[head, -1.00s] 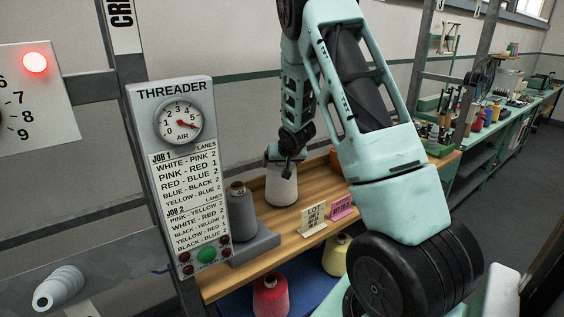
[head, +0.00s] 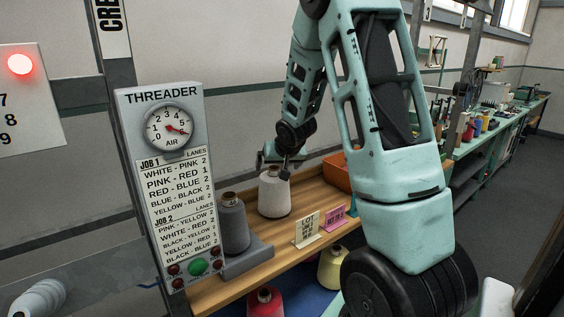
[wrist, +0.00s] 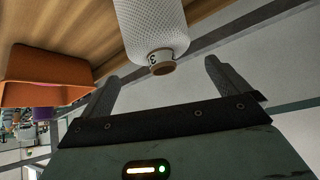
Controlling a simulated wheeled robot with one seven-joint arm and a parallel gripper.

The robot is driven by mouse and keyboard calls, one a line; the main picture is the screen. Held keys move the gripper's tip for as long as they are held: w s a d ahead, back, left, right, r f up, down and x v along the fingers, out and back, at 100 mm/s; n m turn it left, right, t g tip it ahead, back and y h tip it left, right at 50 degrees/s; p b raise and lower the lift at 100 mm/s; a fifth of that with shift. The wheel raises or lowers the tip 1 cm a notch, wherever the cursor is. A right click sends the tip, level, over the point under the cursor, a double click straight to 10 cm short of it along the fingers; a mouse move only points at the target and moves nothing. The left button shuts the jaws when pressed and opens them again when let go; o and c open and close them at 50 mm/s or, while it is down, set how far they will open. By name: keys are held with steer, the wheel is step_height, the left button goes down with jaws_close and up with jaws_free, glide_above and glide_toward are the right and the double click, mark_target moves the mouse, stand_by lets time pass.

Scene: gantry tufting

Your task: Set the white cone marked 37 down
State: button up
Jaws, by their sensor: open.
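The white cone (head: 274,197) stands upright on the wooden shelf (head: 238,287), with its brown top showing. In the wrist view the white cone (wrist: 152,28) appears upside down, and part of a mark that looks like a 3 shows near its tip; the rest is turned out of sight. My gripper (wrist: 161,70) is open, its two fingers apart on either side of the cone's tip and short of its body. In the head view my gripper (head: 281,166) is just behind and beside the cone's top, partly hidden by my wrist.
A grey cone (head: 233,222) stands on a grey holder left of the white cone. An orange bin (head: 337,173) is behind right. Cream (head: 306,229) and pink (head: 334,217) cards stand in front. Red (head: 265,302) and yellow (head: 331,270) cones are below. The threader panel (head: 165,190) is left.

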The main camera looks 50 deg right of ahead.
steer(key=shift+v, duration=2.8)
